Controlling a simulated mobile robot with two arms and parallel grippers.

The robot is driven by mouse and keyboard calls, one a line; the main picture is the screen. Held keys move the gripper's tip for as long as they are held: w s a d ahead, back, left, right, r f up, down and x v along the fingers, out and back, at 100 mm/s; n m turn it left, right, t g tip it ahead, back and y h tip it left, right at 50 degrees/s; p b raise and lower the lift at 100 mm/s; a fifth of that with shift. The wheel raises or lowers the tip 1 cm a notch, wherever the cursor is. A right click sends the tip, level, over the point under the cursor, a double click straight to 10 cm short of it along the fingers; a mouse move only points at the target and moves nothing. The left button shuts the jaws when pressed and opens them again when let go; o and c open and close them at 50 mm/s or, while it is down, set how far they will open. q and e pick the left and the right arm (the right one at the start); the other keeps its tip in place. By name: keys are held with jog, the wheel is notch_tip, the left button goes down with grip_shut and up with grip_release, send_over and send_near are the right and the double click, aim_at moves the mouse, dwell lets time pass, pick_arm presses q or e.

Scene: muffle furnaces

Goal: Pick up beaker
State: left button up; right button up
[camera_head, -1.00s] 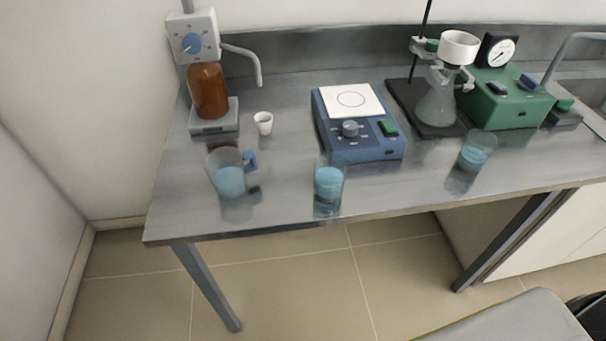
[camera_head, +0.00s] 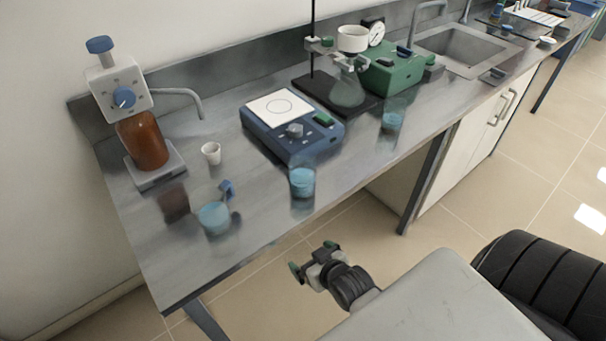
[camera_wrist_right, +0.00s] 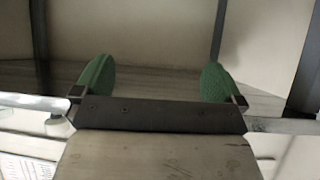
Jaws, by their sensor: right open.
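Three clear beakers with blue liquid stand on the grey bench. The left beaker (camera_head: 214,218) has a blue item (camera_head: 227,188) at its rim. The middle beaker (camera_head: 302,182) is near the front edge, in front of the blue stirrer. The right beaker (camera_head: 392,119) is in front of the green pump unit. My right gripper (camera_head: 310,258) is open and empty, off the bench's front edge and below the middle beaker in the picture. The right wrist view shows its green fingertips (camera_wrist_right: 160,84) wide apart with nothing between them. My left gripper is out of view.
A blue magnetic stirrer (camera_head: 292,128), a brown dispenser bottle (camera_head: 141,142), a small white cup (camera_head: 211,153), a filter flask (camera_head: 348,88) and a green pump unit (camera_head: 392,68) stand behind the beakers. A sink (camera_head: 465,47) is at the right. The front left bench corner is clear.

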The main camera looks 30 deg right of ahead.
aim_at(307, 176)
jog(key=w+d+r+m+t+h, duration=0.1)
jog(key=w+d+r+t, duration=0.15)
jog(key=r, duration=0.65)
jog(key=w+d+r+t+h, duration=0.15)
jog(key=r+t, duration=0.25)
jog(key=r, duration=0.4)
jog(key=shift+g+y, duration=0.25)
jog(key=w, duration=0.2)
jog(key=w+d+p, duration=0.1)
jog(key=w, duration=0.1)
jog(key=shift+w+d, duration=0.15)
jog(key=shift+w, duration=0.1)
jog(key=w, duration=0.2)
jog(key=w+p, duration=0.1)
jog(key=w+d+p, duration=0.1)
jog(key=w, duration=0.1)
jog(key=shift+w, duration=0.3)
jog(key=shift+s, duration=0.1)
jog(key=shift+c, duration=0.8)
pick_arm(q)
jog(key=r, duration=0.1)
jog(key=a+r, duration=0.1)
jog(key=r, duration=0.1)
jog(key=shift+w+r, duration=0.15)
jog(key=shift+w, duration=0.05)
pick_arm(e)
jog(key=c, duration=0.9)
jog(key=shift+c, duration=0.2)
